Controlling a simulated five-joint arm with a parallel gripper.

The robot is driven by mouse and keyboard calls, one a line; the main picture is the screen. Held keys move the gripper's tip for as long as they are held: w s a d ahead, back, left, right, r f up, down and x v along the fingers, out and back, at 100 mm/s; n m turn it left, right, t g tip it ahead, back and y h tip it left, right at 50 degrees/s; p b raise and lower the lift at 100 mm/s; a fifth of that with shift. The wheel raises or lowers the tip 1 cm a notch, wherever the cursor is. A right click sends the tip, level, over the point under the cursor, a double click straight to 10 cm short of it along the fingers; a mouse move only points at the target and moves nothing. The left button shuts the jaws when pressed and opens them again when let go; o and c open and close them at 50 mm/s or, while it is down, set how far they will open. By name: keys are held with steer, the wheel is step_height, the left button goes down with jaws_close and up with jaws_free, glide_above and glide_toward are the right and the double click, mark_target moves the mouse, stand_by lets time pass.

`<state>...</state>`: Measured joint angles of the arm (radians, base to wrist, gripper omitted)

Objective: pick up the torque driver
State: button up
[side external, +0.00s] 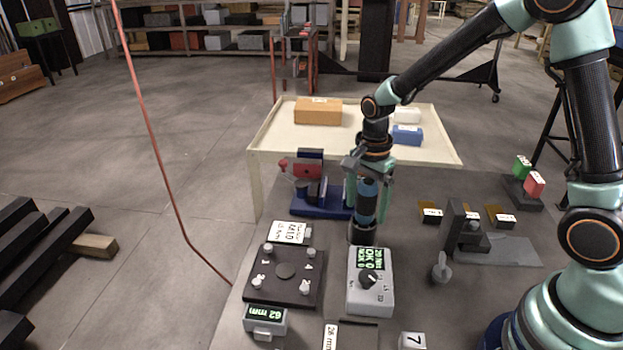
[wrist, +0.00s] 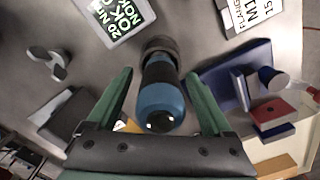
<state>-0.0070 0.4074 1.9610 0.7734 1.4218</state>
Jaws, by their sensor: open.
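The torque driver (side external: 367,202) has a blue and black grip and stands upright in a dark round base on the grey work surface. In the wrist view the driver (wrist: 162,95) lies between the two green fingers, its rounded blue end toward the camera. My gripper (side external: 369,190) points straight down over it, with its fingers on either side of the grip. In the wrist view my gripper (wrist: 163,98) is open, with gaps between the driver and both fingers. The far side of the driver is hidden.
A grey meter box (side external: 371,295) with a dial stands just in front of the driver. A blue fixture with a red part (side external: 318,207) is close behind left. A black plate (side external: 284,277) lies front left. A grey bracket stand (side external: 462,228) is to the right.

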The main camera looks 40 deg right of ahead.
steer(key=shift+f, duration=0.8)
jaws_close()
steer(key=shift+w+r, duration=0.1)
stand_by(0.7)
